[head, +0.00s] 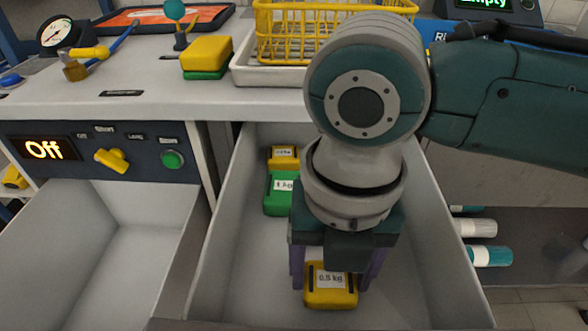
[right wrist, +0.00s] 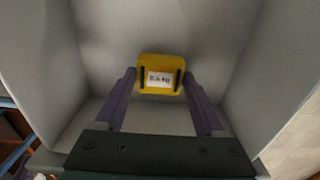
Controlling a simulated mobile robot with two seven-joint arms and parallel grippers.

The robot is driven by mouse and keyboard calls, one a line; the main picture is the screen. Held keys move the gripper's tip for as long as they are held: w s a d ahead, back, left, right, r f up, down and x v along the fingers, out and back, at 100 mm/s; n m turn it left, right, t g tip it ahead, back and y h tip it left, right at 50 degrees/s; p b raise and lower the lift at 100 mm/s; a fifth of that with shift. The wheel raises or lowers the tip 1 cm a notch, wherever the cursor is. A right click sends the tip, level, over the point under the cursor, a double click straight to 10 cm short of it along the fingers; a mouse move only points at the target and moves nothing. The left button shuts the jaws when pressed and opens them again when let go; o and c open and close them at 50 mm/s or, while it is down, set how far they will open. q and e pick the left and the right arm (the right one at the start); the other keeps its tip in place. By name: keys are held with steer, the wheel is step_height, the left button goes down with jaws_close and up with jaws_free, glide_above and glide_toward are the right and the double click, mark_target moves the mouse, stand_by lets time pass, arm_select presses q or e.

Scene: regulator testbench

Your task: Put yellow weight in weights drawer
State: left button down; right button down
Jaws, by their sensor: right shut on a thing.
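The yellow weight (head: 331,297), labelled 0.5 kg, is inside the open weights drawer (head: 228,235), towards its front. My right gripper (head: 333,284) points down into the drawer and is shut on this weight, one finger at each side. In the right wrist view the weight (right wrist: 161,75) sits between the fingertips, label facing up. Whether it touches the drawer floor I cannot tell. A green weight (head: 279,195) and a smaller yellow weight (head: 284,154) lie further back in the same drawer. My left gripper is not in view.
An empty drawer (head: 105,255) stands open to the left. On the bench are a yellow-and-green block (head: 206,54), a yellow wire basket (head: 283,34) and a gauge (head: 58,36) with brass fittings. Teal-and-white cylinders (head: 488,256) lie right of the drawer.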

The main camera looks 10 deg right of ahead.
mark_target(330, 278)
step_height(330, 278, down, 2)
jaws_free()
steer(key=shift+f, duration=0.1)
stand_by(0.4)
step_height(330, 278, up, 12)
steer(key=p, duration=0.3)
steer(key=shift+p, duration=0.4)
